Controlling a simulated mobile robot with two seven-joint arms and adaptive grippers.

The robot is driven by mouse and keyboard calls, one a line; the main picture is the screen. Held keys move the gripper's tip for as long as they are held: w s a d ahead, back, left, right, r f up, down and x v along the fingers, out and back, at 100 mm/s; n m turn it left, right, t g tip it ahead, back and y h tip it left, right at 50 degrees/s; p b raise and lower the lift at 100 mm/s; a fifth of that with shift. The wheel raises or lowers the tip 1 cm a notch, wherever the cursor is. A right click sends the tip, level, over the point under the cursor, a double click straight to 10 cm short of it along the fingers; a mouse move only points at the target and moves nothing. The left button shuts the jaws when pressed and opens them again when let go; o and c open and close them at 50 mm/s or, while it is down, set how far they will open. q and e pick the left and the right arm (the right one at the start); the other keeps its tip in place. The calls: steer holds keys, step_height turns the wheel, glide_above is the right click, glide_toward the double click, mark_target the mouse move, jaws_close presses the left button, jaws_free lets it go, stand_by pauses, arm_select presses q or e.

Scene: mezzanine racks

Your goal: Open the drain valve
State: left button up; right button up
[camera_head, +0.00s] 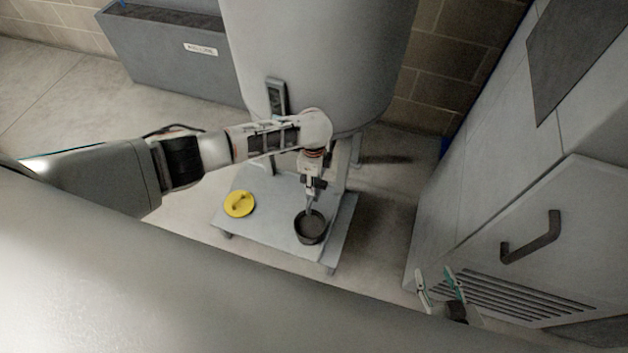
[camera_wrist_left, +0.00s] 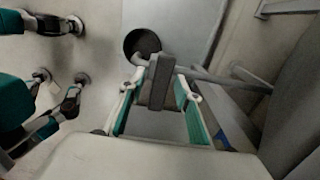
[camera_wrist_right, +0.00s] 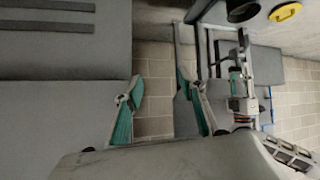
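The drain valve is below the big grey tank (camera_head: 320,60). In the left wrist view its dark grey block-shaped handle (camera_wrist_left: 157,82) stands between the fingers of my left gripper (camera_wrist_left: 160,90), beside a grey pipe (camera_wrist_left: 205,76). These fingers are spread around the handle, and I see no clear grip on it. In the head view my left gripper (camera_head: 312,188) hides most of the valve. A dark round pan (camera_head: 310,227) stands under it; it also shows in the left wrist view (camera_wrist_left: 142,40). My right gripper (camera_head: 440,288) is open and empty, also in its wrist view (camera_wrist_right: 160,95).
A grey low platform (camera_head: 272,205) carries the pan and a yellow round lid (camera_head: 239,204). A grey cabinet (camera_head: 480,210) with a dark handle (camera_head: 531,237) stands at right, close to my right gripper. A grey trough (camera_head: 165,55) is at the back left. A brick wall is behind.

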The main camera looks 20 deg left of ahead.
arm_select(q)
jaws_close()
steer(key=shift+r, duration=0.1)
